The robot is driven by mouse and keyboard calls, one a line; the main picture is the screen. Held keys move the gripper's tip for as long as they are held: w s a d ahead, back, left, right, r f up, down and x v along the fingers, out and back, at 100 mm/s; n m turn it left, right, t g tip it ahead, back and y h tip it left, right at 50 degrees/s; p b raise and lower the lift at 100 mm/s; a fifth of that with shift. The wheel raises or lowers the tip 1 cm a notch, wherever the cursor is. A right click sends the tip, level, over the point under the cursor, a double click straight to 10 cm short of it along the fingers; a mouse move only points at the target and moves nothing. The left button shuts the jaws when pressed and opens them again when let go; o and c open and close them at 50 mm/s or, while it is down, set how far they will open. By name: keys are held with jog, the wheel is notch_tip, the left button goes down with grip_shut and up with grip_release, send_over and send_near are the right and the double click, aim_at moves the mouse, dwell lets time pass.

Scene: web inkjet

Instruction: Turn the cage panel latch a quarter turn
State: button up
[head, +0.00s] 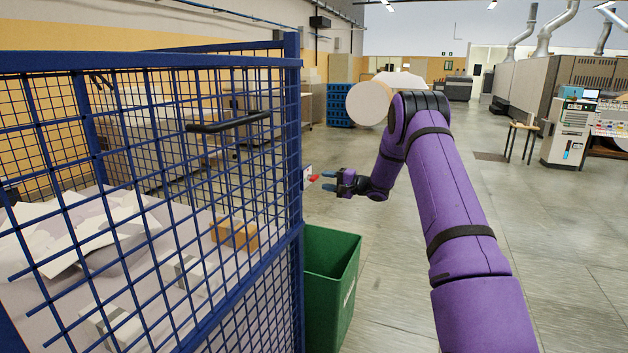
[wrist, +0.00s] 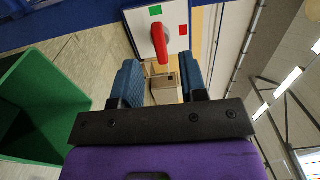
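The latch has a red handle (head: 314,178) on a small white plate (head: 307,174) at the cage's corner post. In the wrist view the red handle (wrist: 160,46) stands out from the white plate (wrist: 142,32), which bears a green square (wrist: 155,10) and a red square (wrist: 183,30). The handle's pivot end is close to the green square. My gripper (head: 328,182) is open just right of the handle. In the wrist view my gripper (wrist: 160,68) has its blue fingers on either side of the handle's near end, with visible gaps. I see no contact.
Open floor (head: 560,230) lies to the right.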

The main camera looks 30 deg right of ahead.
aim_at(317, 179)
jog(key=shift+x, duration=2.6)
jog(key=shift+c, duration=0.4)
jog(key=c, duration=0.6)
